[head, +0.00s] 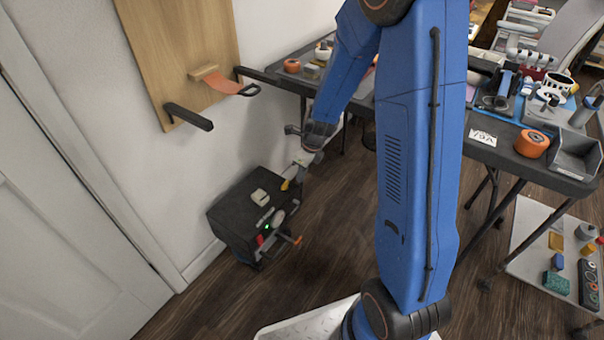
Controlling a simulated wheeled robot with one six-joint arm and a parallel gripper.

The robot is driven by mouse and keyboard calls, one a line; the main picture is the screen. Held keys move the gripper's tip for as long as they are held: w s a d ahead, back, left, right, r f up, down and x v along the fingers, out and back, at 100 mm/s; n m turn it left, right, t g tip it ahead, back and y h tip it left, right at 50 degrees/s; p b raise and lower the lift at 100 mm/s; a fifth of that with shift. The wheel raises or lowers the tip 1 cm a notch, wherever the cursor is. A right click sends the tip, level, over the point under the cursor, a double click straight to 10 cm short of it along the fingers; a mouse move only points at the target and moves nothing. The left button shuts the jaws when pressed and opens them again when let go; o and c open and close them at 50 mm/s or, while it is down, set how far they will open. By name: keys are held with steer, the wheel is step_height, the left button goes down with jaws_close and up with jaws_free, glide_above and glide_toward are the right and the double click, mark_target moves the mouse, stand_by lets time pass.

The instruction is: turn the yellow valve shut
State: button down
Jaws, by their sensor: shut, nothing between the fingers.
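A black box-shaped unit (232,212) stands on the floor against the white wall. A small yellow part (285,185), which looks like the yellow valve's handle, shows at its far right upper edge. My gripper (300,168) points down just above and beside that yellow part. It is small in the picture and appears shut with nothing held. I cannot tell whether it touches the yellow part. The valve's body and its exact angle are too small to make out.
The unit also carries a pale block (260,198), a round gauge-like disc (278,218), a green light and an orange handle (297,240). A wooden board (180,45) with black brackets hangs above. A cluttered dark table (480,150) stands right. Wood floor (335,215) is clear between.

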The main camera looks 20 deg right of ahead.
glide_toward(286, 191)
steer(key=f, duration=0.1)
steer(key=s+d+f, duration=0.1)
steer(key=f, duration=0.1)
steer(key=s+d+f, duration=0.1)
steer(key=f, duration=0.1)
steer(key=shift+s, duration=0.2)
steer(key=shift+w+a+f, duration=0.15)
steer(key=shift+w+a, duration=1.2)
steer(key=shift+w, duration=0.2)
steer(key=shift+a, duration=0.1)
